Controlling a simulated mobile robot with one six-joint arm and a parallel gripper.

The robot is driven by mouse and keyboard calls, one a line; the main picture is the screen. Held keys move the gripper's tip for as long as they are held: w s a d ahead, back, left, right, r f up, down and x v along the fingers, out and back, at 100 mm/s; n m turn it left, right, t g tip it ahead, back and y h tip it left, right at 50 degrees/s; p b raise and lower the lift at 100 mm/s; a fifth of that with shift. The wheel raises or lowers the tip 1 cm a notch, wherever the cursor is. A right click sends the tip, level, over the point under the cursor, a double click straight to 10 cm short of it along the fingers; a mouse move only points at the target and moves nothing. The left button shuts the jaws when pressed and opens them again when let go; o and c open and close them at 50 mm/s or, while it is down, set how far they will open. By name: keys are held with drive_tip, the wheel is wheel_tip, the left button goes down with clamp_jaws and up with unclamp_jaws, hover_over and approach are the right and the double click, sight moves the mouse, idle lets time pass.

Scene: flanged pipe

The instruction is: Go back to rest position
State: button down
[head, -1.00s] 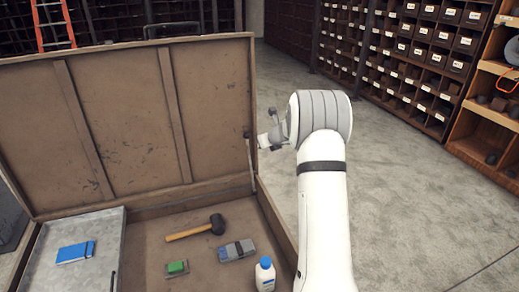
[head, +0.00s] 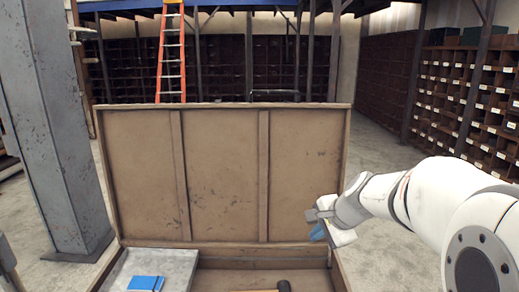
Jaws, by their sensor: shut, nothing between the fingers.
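My gripper (head: 322,226) is in the head view at the right side of the open chest's lid. It is shut and holds nothing. A small blue patch shows at its tip, and I cannot tell what part it is. My white arm reaches in from the right edge of the picture. The lid (head: 222,200) stands upright behind the gripper.
In the chest lie a grey tray (head: 178,262) with a blue notebook (head: 146,283) and a dark mallet head (head: 284,286), cut off below. A grey steel column (head: 62,150) stands left. An orange ladder (head: 171,60) and shelves are behind. Open floor lies right of the lid.

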drive_tip(key=s+f+n+g+h, duration=0.1)
drive_tip(key=s+n+h, duration=0.1)
drive_tip(key=s+n, duration=0.4)
drive_tip(key=s+f+n+g+h, duration=0.1)
drive_tip(key=s+n, duration=0.6)
drive_tip(key=s, duration=0.9)
drive_tip(key=shift+s+d+f+g+h, duration=0.25)
drive_tip(key=shift+s+d+g+h, duration=0.05)
drive_tip(key=shift+s+d+h, duration=0.1)
drive_tip(key=shift+a, duration=0.1)
